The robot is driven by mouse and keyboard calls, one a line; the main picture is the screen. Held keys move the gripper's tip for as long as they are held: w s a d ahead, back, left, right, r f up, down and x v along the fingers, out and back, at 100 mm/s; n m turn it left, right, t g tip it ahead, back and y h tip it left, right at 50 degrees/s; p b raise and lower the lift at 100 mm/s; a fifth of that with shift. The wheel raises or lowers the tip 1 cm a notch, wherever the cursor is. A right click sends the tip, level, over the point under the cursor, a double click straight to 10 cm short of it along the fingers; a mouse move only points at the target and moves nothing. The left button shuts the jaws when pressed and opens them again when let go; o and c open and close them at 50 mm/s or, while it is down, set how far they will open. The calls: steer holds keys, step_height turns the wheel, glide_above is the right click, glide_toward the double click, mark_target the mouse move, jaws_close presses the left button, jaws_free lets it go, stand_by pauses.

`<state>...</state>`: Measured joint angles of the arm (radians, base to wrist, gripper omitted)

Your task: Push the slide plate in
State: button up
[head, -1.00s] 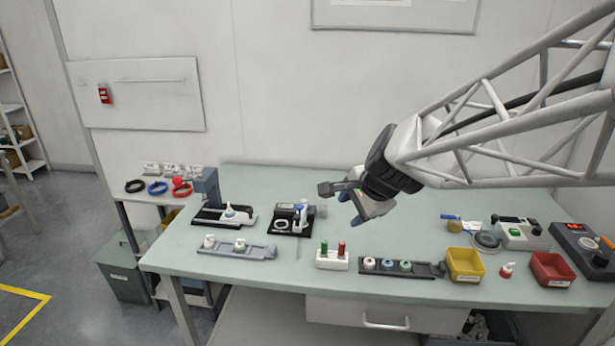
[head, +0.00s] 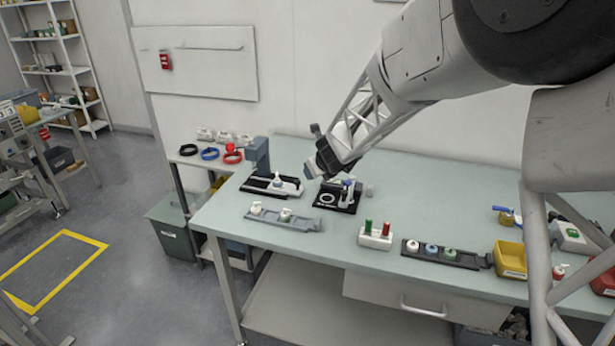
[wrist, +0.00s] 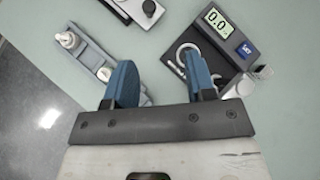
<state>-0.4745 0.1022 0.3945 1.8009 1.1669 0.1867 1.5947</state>
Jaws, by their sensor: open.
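The pale slide plate (head: 291,189) lies on a black base (head: 255,186) under the grey press (head: 258,156), at the back left of the bench. A white capped part stands on the plate. In the wrist view the plate (wrist: 135,9) is cut off by the top edge. My gripper (head: 308,172) is above the bench, just right of the plate, between the press and the torque meter. In the wrist view my gripper's two blue fingers (wrist: 160,78) are apart with bare bench between them. They touch nothing that I can make out.
The black meter (wrist: 218,35) with a lit display and a ring stands close to the right finger. A grey rail (head: 283,217) with two white caps lies in front of the press. Red and green pieces in a white block (head: 375,237) stand further right.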

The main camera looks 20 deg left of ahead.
mark_target(297, 181)
steer(key=w+a+f+m, duration=0.2)
steer(key=a+f, duration=0.2)
steer(key=shift+a+m, duration=0.35)
steer(key=shift+m, duration=0.05)
steer(key=shift+w+f, duration=0.1)
steer(key=shift+f, duration=0.1)
steer(key=shift+x, duration=3.8)
jaws_close()
